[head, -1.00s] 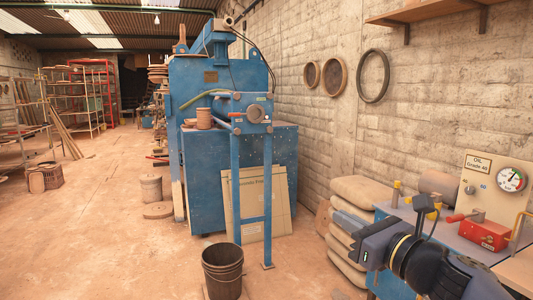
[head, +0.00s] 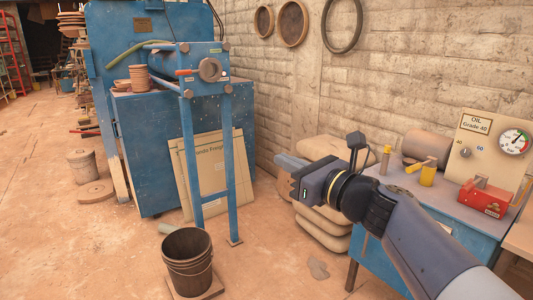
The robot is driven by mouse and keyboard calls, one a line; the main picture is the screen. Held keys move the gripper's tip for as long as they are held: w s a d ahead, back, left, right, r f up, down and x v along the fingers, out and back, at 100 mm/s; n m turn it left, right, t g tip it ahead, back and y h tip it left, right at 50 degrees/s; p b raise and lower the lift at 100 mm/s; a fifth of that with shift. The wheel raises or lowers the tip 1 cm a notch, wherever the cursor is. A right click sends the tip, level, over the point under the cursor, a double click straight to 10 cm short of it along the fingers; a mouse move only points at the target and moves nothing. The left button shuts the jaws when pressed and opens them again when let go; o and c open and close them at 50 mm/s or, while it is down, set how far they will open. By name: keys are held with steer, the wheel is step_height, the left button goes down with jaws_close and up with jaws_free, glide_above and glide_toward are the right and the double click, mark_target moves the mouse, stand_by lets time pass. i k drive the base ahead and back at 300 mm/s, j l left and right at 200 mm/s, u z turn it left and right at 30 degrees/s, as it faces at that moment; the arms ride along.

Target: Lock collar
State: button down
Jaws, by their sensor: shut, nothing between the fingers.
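A round grey collar (head: 210,70) with a dark opening sits on the front of the blue press head, left of centre in the head view. An orange-red handle (head: 187,72) sticks out to its left. The blue press frame (head: 188,150) stands on legs below it. My gripper (head: 284,163) is shut and empty, pointing left, to the right of and lower in the picture than the collar, apart from it. Its fingertips are small and partly hidden by its own body. I cannot tell the collar's locked state.
A black bucket (head: 187,262) stands on the floor in front of the press. Stacked sacks (head: 325,232) lie by the wall, behind my arm. A blue table (head: 452,222) with a red box (head: 484,198) and gauge panel (head: 492,148) is at right. The floor at left is open.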

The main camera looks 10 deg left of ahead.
mark_target(203, 62)
steer(key=i+j, duration=0.65)
steer(key=j, duration=0.15)
steer(key=i+j+z, duration=0.1)
steer(key=i+j, duration=0.55)
steer(key=j, duration=0.2)
steer(key=i+j+z, duration=0.1)
steer(key=i+j, duration=0.55)
steer(key=j, duration=0.2)
steer(key=i+j, duration=0.3)
steer(key=j, duration=0.2)
steer(key=l+z, duration=0.05)
